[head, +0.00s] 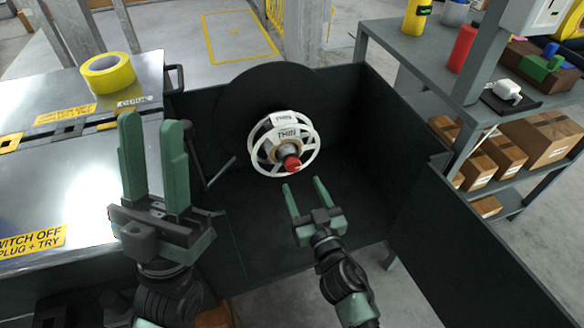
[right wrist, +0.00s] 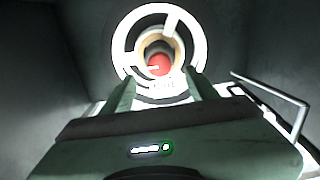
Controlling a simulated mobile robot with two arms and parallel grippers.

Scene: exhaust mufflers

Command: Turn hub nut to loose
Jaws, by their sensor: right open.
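The hub nut (head: 292,164) is a red knob at the centre of a white spoked wheel (head: 312,146) marked "THIN". The wheel is mounted in front of a dark disc inside a black open bay. In the right wrist view the red nut (right wrist: 159,65) shows between and beyond my fingertips. My right gripper (head: 302,183) is open and empty, just below and in front of the nut, apart from it. My left gripper (head: 152,132) is held up over the left bench side, fingers pointing up with a gap between them, open and empty.
A metal bench (head: 40,180) with yellow tape roll (head: 108,73) and warning labels stands left. The bay's black wall (head: 440,215) closes the right side. A grey handle bar (right wrist: 275,95) shows in the right wrist view. Shelves with boxes (head: 540,135) stand at the right.

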